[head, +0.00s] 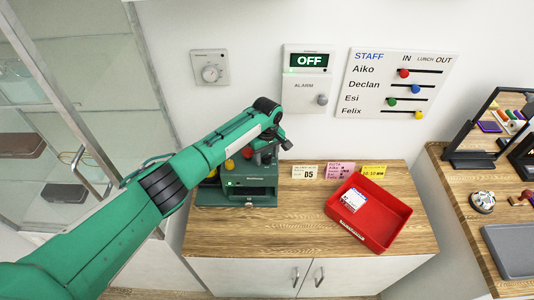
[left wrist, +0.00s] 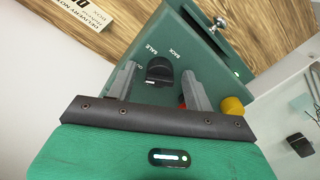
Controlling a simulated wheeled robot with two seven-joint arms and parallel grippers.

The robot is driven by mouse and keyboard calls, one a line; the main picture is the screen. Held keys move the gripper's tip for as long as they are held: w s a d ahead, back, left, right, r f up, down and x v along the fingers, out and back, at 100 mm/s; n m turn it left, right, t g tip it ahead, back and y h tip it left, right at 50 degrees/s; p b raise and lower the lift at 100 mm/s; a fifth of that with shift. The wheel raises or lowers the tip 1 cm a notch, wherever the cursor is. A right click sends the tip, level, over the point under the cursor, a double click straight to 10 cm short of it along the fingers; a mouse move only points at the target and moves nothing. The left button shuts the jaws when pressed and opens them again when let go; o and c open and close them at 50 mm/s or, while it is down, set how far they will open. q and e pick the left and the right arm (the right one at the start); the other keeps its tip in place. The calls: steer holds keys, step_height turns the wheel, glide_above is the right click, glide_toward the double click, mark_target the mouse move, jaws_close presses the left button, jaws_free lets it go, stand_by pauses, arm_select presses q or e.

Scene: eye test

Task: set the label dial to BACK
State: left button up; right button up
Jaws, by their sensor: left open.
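The green label machine (head: 236,190) stands on the wooden cabinet top, partly hidden by my left arm. In the left wrist view its dial (left wrist: 159,73) is a round black knob on the green panel. The words SALE and BACK are printed beyond it, with a third word partly hidden at the left. I cannot tell for sure which word the dial points to. My left gripper (head: 266,148) is over the machine. In the left wrist view its fingers are open, one on each side of the dial; I cannot tell whether they touch it. My right gripper is not in view.
A yellow knob (left wrist: 233,106) and a partly hidden red one are beside the right finger. A red tray (head: 387,230) and small cards (head: 340,171) stand to the machine's right. A glass cabinet (head: 80,100) is at left. The wall holds an OFF display (head: 308,60) and a staff board (head: 400,83).

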arm_select(q)
steer(key=c, duration=1)
steer(key=shift+o, duration=0.2)
